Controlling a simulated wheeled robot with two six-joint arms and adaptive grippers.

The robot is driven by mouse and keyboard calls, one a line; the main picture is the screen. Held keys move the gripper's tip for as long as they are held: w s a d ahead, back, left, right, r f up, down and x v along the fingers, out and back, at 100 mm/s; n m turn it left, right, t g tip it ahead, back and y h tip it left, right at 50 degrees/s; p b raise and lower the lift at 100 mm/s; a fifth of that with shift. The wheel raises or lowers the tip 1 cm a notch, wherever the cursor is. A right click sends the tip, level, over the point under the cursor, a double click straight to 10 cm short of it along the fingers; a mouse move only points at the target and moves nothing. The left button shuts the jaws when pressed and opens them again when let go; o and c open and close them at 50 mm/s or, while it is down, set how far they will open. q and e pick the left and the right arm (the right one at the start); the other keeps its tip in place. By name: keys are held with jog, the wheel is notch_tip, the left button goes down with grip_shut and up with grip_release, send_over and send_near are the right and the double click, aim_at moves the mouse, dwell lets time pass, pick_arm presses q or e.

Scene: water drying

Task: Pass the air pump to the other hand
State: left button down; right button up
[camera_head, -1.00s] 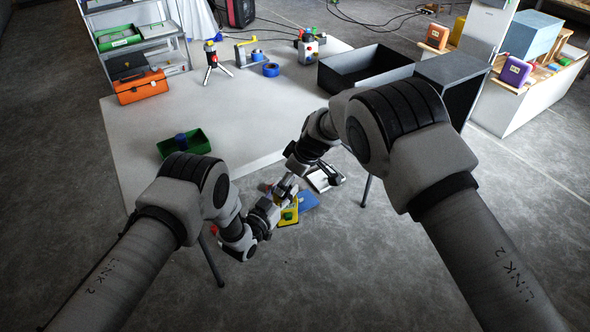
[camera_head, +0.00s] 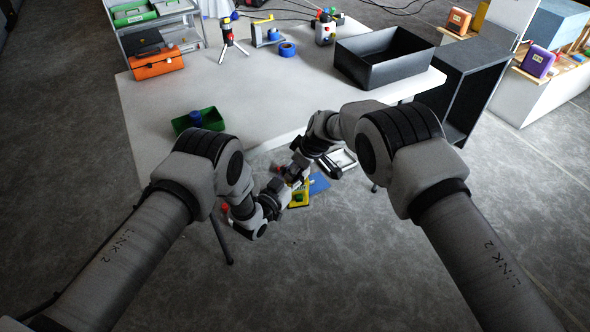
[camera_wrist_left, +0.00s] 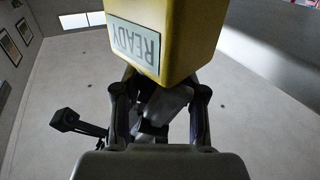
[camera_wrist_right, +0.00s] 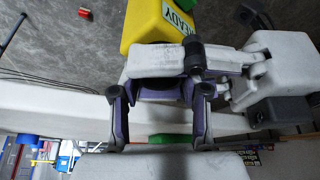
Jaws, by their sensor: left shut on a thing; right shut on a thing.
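The air pump, a yellow block with a READY label, shows small between my grippers in the head view (camera_head: 299,195). It fills the top of the left wrist view (camera_wrist_left: 185,30) and sits at the top of the right wrist view (camera_wrist_right: 150,28). My left gripper (camera_head: 282,190) is shut on it from the lower left. My right gripper (camera_head: 297,172) is shut on it from above, so both hold it at once. The exact contact of the fingertips is partly hidden by the fingers and the pump itself.
A white table (camera_head: 240,105) lies ahead, with a green tray (camera_head: 198,121), an orange toolbox (camera_head: 156,63), a small tripod (camera_head: 230,35), blue tape (camera_head: 288,49) and a black open bin (camera_head: 383,58). A dark cabinet (camera_head: 470,80) stands at right. The table's near middle is clear.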

jog(key=o, duration=1.6)
jog(key=shift+s+a+f, duration=0.2)
jog(key=shift+s, duration=0.1)
jog(key=shift+o, duration=0.2)
jog(key=shift+w+r, duration=0.1)
jog(key=shift+d+r, duration=0.15)
jog(key=shift+r, duration=0.1)
jog(key=v, duration=1.1)
jog(key=shift+r, duration=0.25)
jog(key=shift+d+f, duration=0.1)
